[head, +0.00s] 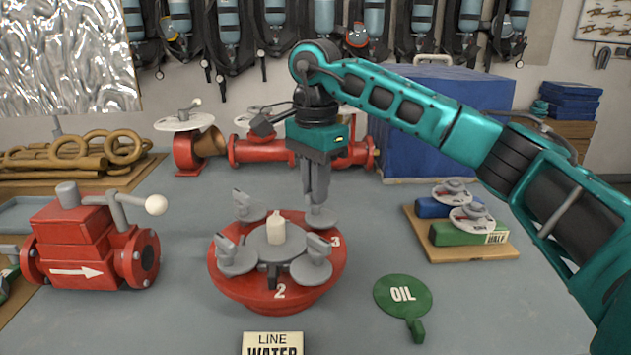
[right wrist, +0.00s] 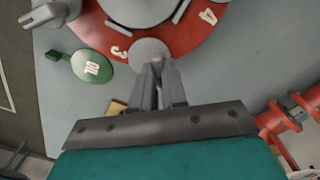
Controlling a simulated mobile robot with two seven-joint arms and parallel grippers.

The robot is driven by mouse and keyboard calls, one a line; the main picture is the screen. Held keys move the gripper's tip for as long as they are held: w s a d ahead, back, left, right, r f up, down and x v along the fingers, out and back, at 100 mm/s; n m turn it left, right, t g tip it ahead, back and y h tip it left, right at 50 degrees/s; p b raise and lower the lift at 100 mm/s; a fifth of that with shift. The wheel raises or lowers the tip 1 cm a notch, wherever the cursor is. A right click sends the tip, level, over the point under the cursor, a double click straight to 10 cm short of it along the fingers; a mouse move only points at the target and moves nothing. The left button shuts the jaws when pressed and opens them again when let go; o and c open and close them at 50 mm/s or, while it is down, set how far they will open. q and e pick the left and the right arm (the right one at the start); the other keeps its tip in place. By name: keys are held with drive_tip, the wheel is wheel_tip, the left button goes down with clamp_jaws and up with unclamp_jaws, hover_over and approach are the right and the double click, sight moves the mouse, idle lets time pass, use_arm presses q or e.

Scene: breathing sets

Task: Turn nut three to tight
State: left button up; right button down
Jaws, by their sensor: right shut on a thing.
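A round red base (head: 232,287) stands on the table with several grey winged nuts around a grey centre plate. The numbers 2 and 3 are readable on its rim in the head view. My right gripper (head: 318,203) points down from above and is shut on the grey nut (head: 322,220) at the back right, beside the 3. In the right wrist view, the fingers (right wrist: 158,68) meet at this nut's grey disc (right wrist: 147,48), between the 3 and the 4. The fingers hide the nut's wing. Another nut (head: 311,272) sits at the front right. My left gripper is not in view.
A green OIL tag (head: 390,291) lies right of the base, and a LINE WATER sign (head: 272,343) in front. A red valve (head: 78,245) stands left. Red pipework (head: 258,151) runs behind. A wooden board (head: 465,252) holds small valves at right.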

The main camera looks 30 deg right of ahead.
drive_tip(key=m+p, duration=0.1)
drive_tip(key=m, duration=0.3)
drive_tip(key=shift+r+p, duration=0.1)
drive_tip(key=shift+p, duration=0.2)
drive_tip(key=m+p, duration=0.1)
drive_tip(key=m, duration=0.3)
drive_tip(key=shift+m, duration=0.4)
drive_tip(key=m, duration=0.3)
drive_tip(key=shift+p, duration=0.3)
drive_tip(key=shift+m, duration=2.2)
drive_tip(key=c, duration=1.2)
unclamp_jaws()
drive_tip(key=shift+o, duration=0.2)
